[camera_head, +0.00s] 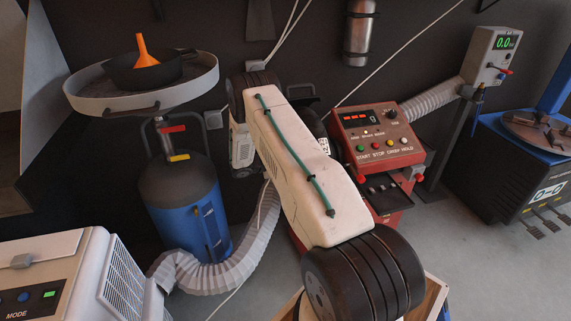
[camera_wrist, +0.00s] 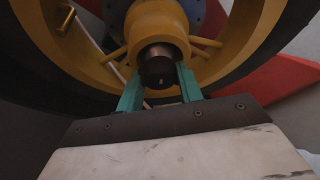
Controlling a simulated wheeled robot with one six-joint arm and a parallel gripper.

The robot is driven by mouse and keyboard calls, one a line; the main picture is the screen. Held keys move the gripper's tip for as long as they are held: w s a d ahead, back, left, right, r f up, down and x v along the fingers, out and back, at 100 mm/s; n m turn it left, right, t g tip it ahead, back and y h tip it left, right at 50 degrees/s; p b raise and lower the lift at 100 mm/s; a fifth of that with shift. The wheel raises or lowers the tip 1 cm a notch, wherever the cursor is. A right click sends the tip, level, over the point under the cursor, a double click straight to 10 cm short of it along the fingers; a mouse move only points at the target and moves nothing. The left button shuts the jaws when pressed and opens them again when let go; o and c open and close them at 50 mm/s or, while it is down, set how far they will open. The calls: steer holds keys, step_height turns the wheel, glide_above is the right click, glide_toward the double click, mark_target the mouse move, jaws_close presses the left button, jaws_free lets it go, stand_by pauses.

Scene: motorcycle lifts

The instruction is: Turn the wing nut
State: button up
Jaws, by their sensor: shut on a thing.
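In the wrist view, a yellow wing nut (camera_wrist: 160,22) with short yellow arms sits at the centre of a wheel (camera_wrist: 245,45) with a yellow rim and dark tyre. A dark round shaft end (camera_wrist: 158,71) sticks out of the nut towards the camera. My gripper (camera_wrist: 160,80) has its two teal fingers on either side of the shaft end, reaching to the nut, and is shut on the nut. The exact contact at the fingertips is hard to see. In the head view my white arm hides the nut and the gripper.
A red machine with a control panel (camera_head: 377,133) stands right of my arm. At left are a blue drain tank (camera_head: 190,215) with a round pan (camera_head: 200,88) and a grey hose (camera_head: 225,265). A blue-black machine (camera_head: 510,175) stands at far right. Grey floor shows between.

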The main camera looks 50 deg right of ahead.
steer(key=shift+a+f+m+t+h, duration=0.1)
steer(key=shift+m+t+h, duration=0.55)
steer(key=shift+m, duration=1)
steer(key=shift+a+f+m+t+h, duration=0.1)
steer(key=shift+m+t+h, duration=0.15)
steer(key=shift+m+h, duration=1.1)
steer(key=shift+m+y, duration=0.3)
steer(key=shift+m, duration=0.1)
steer(key=o, duration=1)
steer(key=shift+s+d, duration=0.1)
steer(key=w+a, duration=0.1)
steer(key=a, duration=0.6)
steer(key=shift+w+a+r, duration=0.15)
steer(key=shift+a+r, duration=0.1)
steer(key=shift+a, duration=0.15)
